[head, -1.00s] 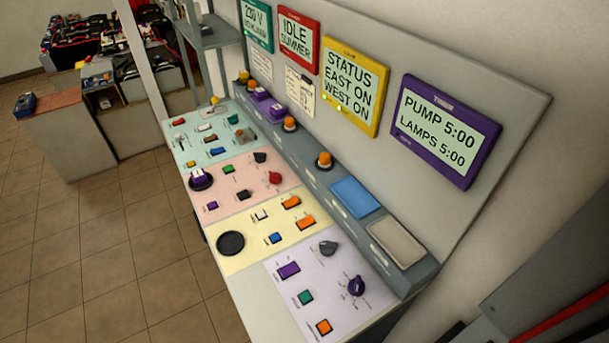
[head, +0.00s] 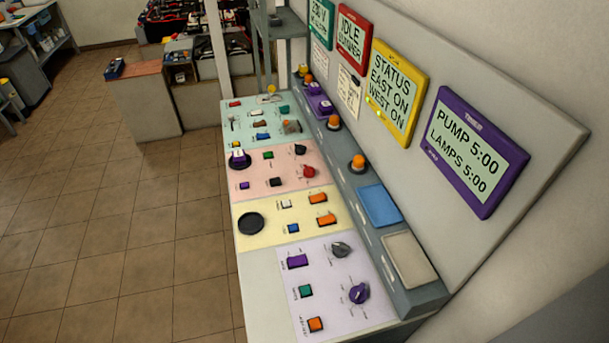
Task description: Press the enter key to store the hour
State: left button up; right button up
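The purple-framed timer display (head: 473,150) on the sloped board reads "PUMP 5:00" and "LAMPS 5:00". A lavender panel (head: 330,325) at the near end of the console carries a purple key (head: 297,261), a teal key (head: 305,291) and an orange key (head: 316,324). It also has a grey knob (head: 341,250) and a purple knob (head: 359,293). The key labels are too small to read, so I cannot tell which is the enter key. Neither of my grippers is in view.
Yellow (head: 240,211), pink and green panels with other keys and knobs lie farther along the console. A blue pad (head: 379,206) and a beige pad (head: 409,260) lie on the grey ledge. The tiled floor (head: 130,240) left of the console is clear.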

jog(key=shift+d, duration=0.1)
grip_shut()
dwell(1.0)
